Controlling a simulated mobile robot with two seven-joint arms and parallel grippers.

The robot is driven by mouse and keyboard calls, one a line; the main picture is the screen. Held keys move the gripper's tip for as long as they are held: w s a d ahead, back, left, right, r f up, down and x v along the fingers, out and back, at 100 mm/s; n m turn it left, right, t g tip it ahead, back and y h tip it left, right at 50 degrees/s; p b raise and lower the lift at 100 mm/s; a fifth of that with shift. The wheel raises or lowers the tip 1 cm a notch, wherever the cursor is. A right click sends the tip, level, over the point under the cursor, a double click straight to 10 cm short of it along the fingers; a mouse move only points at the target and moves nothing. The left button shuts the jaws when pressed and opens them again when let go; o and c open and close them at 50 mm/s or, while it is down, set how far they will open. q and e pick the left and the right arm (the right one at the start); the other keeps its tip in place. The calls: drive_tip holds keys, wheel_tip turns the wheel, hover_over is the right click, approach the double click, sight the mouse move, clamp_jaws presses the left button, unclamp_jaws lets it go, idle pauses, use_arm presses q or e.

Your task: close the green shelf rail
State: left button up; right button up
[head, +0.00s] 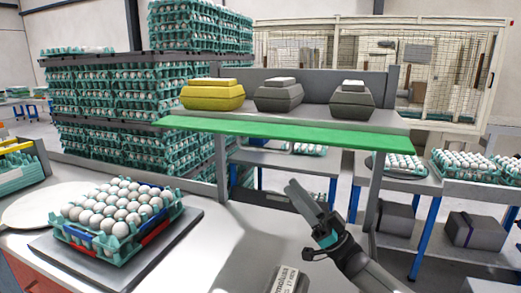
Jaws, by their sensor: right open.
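The green shelf rail (290,134) is a long, flat green board along the front edge of the grey shelf (225,118). It juts out toward me and looks lowered, with its broad upper face showing. Its left end lies below the yellow egg carton (212,95) and its right end passes the right shelf post (373,185). My right gripper (307,220) is open and empty, below and in front of the rail's right half, apart from it. My left gripper is not in view.
Two grey cartons (279,97) (351,100) also stand on the shelf. A full egg tray (118,215) sits on a dark mat (165,250) on the left of the table. Tall egg stacks (105,100) rise behind. The table's middle is clear.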

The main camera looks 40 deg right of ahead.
sight(260, 149)
drive_tip(key=p+x, duration=0.1)
drive_tip(key=x, duration=1.1)
drive_tip(key=shift+w+a+r, duration=0.1)
drive_tip(key=shift+w+r, duration=0.05)
drive_tip(key=shift+w, duration=0.1)
drive_tip(key=shift+c, duration=0.2)
clamp_jaws()
idle(0.7)
